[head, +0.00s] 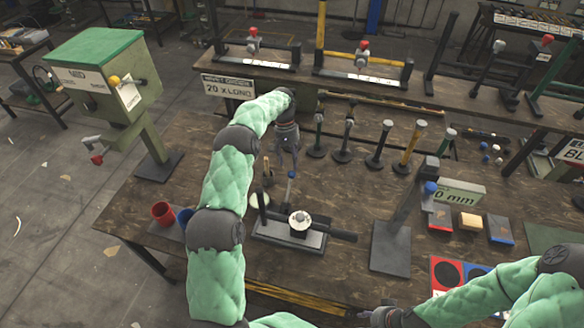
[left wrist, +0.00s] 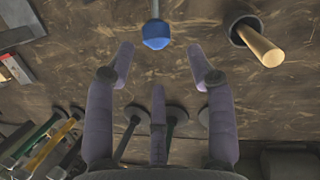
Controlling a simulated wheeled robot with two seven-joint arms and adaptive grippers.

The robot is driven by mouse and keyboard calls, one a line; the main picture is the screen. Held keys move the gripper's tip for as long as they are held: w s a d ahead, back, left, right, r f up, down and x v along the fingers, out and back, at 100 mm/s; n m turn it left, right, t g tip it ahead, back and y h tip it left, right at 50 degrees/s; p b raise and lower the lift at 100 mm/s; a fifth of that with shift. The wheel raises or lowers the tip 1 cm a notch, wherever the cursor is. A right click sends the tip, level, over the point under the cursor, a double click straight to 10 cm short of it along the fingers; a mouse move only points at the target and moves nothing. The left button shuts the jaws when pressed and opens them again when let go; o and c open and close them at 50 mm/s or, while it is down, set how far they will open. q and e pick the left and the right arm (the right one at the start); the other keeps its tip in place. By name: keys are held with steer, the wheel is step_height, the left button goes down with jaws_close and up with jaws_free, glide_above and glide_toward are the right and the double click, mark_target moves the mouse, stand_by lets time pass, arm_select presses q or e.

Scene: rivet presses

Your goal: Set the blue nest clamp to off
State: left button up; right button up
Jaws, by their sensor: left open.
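The blue nest clamp (head: 303,223) is a dark block with a round pale top on a flat base, mid-table in the head view. Its thin lever stands up and ends in a blue ball knob (head: 292,174). In the left wrist view the blue knob (left wrist: 155,35) is at the top, just beyond the fingertips. My left gripper (head: 284,150) is above and behind the knob, fingers spread, empty and apart from it. It also shows in the left wrist view (left wrist: 160,60). My right gripper (head: 376,315) is low at the bottom edge, its fingers unclear.
A press with another blue knob (head: 430,187) stands to the right. A red cup (head: 163,213) and a blue cup stand left of the clamp. Several upright tools (head: 379,146) stand behind it. A brass rod (left wrist: 257,44) shows in the left wrist view.

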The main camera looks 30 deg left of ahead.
arm_select(q)
steer(key=v, duration=0.7)
steer(key=shift+w, duration=0.15)
